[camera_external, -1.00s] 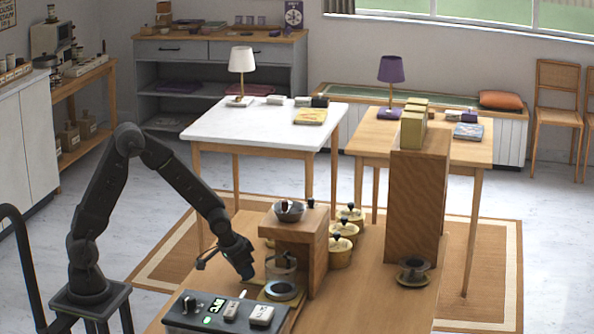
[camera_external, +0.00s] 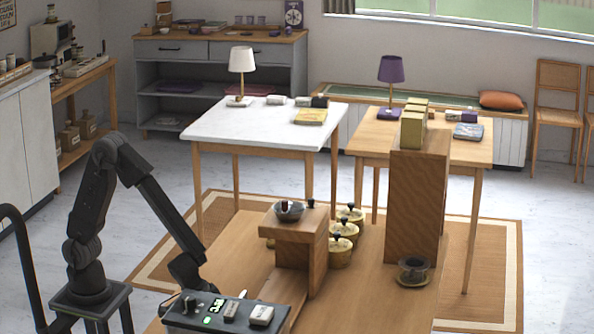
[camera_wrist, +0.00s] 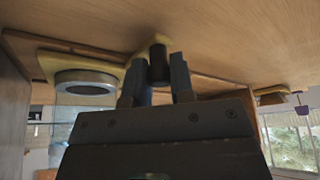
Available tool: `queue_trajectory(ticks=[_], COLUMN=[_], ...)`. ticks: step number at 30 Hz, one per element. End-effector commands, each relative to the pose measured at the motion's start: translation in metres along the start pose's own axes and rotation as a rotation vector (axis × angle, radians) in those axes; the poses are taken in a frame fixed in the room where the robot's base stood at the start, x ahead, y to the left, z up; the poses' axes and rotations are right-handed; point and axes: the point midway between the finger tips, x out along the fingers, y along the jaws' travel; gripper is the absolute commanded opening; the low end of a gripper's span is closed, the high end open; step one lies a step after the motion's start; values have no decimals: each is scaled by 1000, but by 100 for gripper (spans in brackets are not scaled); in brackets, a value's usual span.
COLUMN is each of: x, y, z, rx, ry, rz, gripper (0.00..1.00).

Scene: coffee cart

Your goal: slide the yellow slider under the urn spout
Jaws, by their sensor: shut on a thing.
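In the wrist view, my gripper (camera_wrist: 156,82) is shut on a dark upright knob (camera_wrist: 158,62). The knob stands on the yellow slider (camera_wrist: 137,46), which shows as a pale yellow piece at the fingertips. A metal ring (camera_wrist: 85,78) on a yellow base sits to the left; I cannot tell whether this base is joined to the slider. In the external view, my wrist reaches down behind the dark control box, which hides the fingertips and slider. I cannot make out the urn spout for certain.
A wooden stand (camera_external: 295,230) with a metal bowl (camera_external: 289,211) is at the middle of the table, with several brass pots (camera_external: 342,250) behind it. A tall wooden block (camera_external: 417,205) and a cup-like vessel (camera_external: 413,269) are to the right. The control box (camera_external: 222,312) is in front.

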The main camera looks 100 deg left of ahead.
Motion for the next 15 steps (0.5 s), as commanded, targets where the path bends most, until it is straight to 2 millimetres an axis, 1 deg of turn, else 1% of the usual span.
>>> queue_trajectory(ticks=[1, 6, 15], x=[-2, -7, -9], y=[6, 17, 22], z=[6, 15, 20], rx=[3, -2, -2], ry=[-1, 0, -2], rz=[0, 0, 2], gripper=[0, 0, 0])
